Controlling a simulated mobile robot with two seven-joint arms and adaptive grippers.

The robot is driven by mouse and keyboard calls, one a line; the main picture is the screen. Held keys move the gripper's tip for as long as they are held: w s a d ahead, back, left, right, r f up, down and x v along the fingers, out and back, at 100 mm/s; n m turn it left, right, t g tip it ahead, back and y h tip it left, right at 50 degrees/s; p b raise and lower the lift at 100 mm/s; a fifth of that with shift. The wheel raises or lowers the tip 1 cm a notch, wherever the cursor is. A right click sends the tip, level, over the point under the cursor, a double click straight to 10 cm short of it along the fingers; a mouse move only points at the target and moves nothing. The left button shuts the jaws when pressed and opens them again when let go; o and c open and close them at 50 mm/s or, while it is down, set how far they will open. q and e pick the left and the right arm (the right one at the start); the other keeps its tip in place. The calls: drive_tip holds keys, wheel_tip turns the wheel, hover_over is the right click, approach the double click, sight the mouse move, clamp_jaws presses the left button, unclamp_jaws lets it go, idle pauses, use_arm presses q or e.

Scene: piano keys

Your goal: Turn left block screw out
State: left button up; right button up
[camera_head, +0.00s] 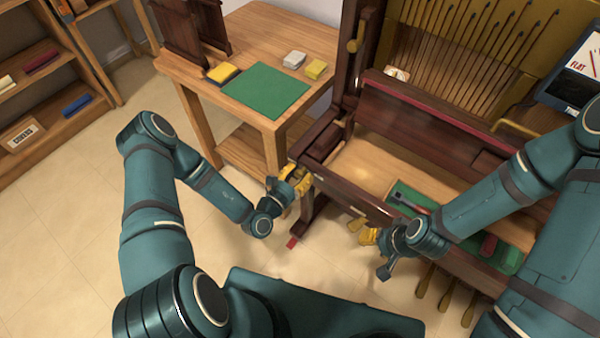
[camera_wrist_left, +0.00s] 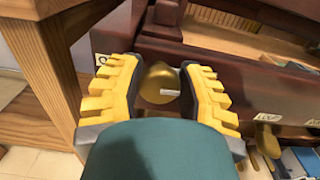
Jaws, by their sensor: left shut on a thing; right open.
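My left gripper (camera_head: 297,177) is at the left front corner of the dark wooden piano case. In the left wrist view its yellow ribbed fingers (camera_wrist_left: 160,92) are shut on a round brass screw head (camera_wrist_left: 158,78), one finger on each side. The screw is at the underside of the dark wooden front rail (camera_wrist_left: 220,75); its shank is hidden. The left block (camera_head: 318,142) is dark wood, at the left end of the key bed. My right gripper (camera_head: 368,237) is open below the front rail, partly hidden by its own wrist.
A wooden side table (camera_head: 180,68) with a green mat (camera_head: 264,91) and small blocks stands close on the left. A green tray (camera_head: 405,192) with tools lies in the key bed. Brass pedals (camera_head: 445,292) are low at the right. Floor at left is clear.

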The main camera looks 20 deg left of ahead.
use_arm(q)
drive_tip(key=n+p, duration=0.2)
drive_tip(key=n, duration=0.1)
drive_tip(key=shift+a+n, duration=0.1)
drive_tip(key=shift+n, duration=0.2)
drive_tip(key=n+p, duration=0.1)
drive_tip(key=n, duration=0.3)
drive_tip(key=shift+n+p, duration=0.3)
drive_tip(key=shift+p, duration=0.1)
drive_tip(key=n, duration=0.3)
drive_tip(key=shift+f+n+p, duration=0.1)
drive_tip(key=shift+n+p, duration=0.2)
drive_tip(key=shift+p, duration=0.1)
drive_tip(key=n, duration=0.4)
drive_tip(key=shift+a+f+n, duration=0.1)
drive_tip(key=shift+n, duration=0.2)
drive_tip(key=n, duration=0.4)
drive_tip(key=shift+f+n, duration=0.1)
drive_tip(key=shift+n, duration=0.2)
drive_tip(key=n, duration=0.4)
drive_tip(key=n+b, duration=0.1)
drive_tip(key=n, duration=0.4)
drive_tip(key=shift+f+n+b, duration=0.1)
drive_tip(key=shift+n+b, duration=0.2)
drive_tip(key=shift+n, duration=0.1)
drive_tip(key=n, duration=0.2)
drive_tip(key=n+b, duration=0.1)
drive_tip(key=n, duration=0.1)
drive_tip(key=shift+d+n, duration=0.2)
drive_tip(key=shift+n, duration=0.1)
